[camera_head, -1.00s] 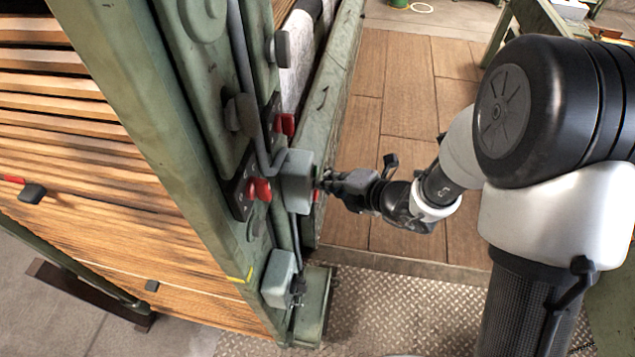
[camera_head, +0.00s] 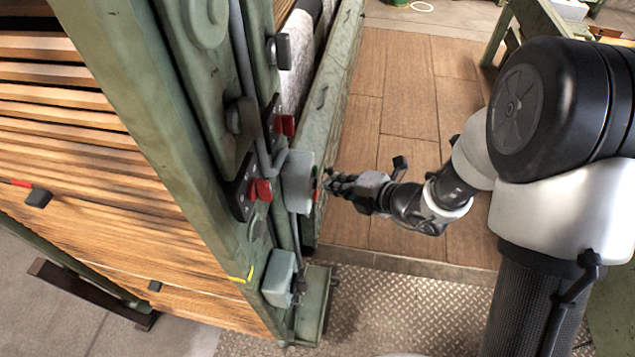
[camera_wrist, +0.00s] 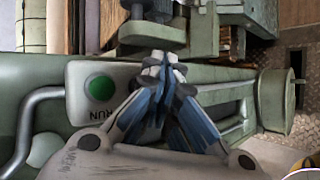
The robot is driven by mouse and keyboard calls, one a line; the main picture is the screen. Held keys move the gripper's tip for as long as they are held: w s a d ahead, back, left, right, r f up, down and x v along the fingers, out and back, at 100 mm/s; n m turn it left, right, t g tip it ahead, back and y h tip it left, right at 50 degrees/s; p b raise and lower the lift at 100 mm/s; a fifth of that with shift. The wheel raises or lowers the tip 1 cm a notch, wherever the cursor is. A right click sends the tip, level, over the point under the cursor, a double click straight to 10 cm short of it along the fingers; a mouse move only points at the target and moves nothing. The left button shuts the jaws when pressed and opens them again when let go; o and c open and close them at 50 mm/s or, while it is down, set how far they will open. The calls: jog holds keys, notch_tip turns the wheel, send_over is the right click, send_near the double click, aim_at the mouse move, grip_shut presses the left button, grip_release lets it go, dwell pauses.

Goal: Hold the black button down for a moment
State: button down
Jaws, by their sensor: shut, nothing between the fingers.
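A grey control box (camera_head: 298,182) is fixed to the green machine frame. In the wrist view, the box (camera_wrist: 80,104) carries a round green button (camera_wrist: 100,88) labelled RUN. I cannot make out a black button; my gripper covers part of the box in the wrist view, and the box's button face is seen nearly edge-on in the head view. My gripper (camera_head: 331,184) is shut and empty, pointing at that face with a small gap in the head view. Its closed fingertips (camera_wrist: 164,66) show right of the green button in the wrist view.
Red switches (camera_head: 260,189) sit on a panel left of the box. A second grey box (camera_head: 279,278) is lower on the frame. A bent grey conduit (camera_wrist: 38,100) runs beside the control box. The wooden floor (camera_head: 405,110) behind my gripper is clear.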

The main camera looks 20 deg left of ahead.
jog(key=d, duration=0.2)
jog(key=w+d+p, duration=0.1)
jog(key=d, duration=0.1)
jog(key=shift+w+d, duration=0.1)
jog(key=shift+d, duration=0.3)
jog(key=s+d+r+n+g+h, duration=0.1)
jog(key=s+d+r+n+g, duration=0.15)
jog(key=s+r+n, duration=0.5)
jog(key=s+d+r+n+g+h, duration=0.1)
jog(key=s+d+r+n, duration=0.2)
jog(key=s+r+n, duration=0.7)
jog(key=s+d+r+n+t+h, duration=0.1)
jog(key=d+n+h, duration=0.3)
jog(key=d+n, duration=0.5)
jog(key=s+d+r+n+t+h, duration=0.2)
jog(key=d+n+t+h, duration=0.1)
jog(key=d+n, duration=0.7)
jog(key=shift+s+d+r+n+h, duration=0.25)
jog(key=shift+s+d+n+h, duration=0.1)
jog(key=shift+n+h, duration=0.7)
